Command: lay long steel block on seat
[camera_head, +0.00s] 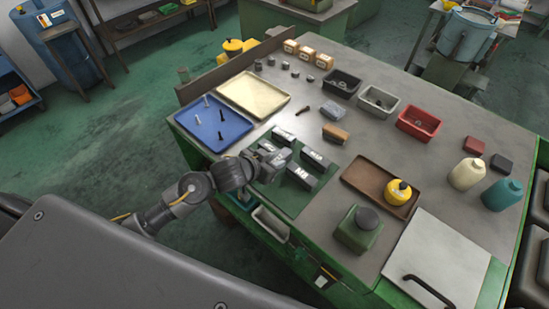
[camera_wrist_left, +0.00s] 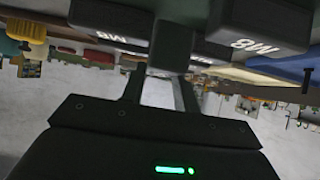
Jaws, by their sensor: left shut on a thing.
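My left gripper (camera_head: 264,158) reaches in from the left over the near edge of the bench, at the dark blocks on the green plate (camera_head: 291,199). In the left wrist view its fingers (camera_wrist_left: 158,88) are shut on a dark steel block (camera_wrist_left: 171,46), seen nearly end-on. Dark blocks with white lettering stand close by: one (camera_head: 315,158) right of the gripper and one (camera_head: 300,177) nearer the front. In the wrist view, blocks marked M8 (camera_wrist_left: 258,28) and (camera_wrist_left: 110,20) flank the held one. The seat cannot be made out. My right gripper is out of view.
A blue tray (camera_head: 205,139) with screws and a cream tray (camera_head: 247,88) lie left and behind. Black (camera_head: 342,82), grey (camera_head: 378,101) and red (camera_head: 418,122) bins stand behind. A brown tray (camera_head: 360,180) with a yellow container and a green container (camera_head: 358,238) stand to the right.

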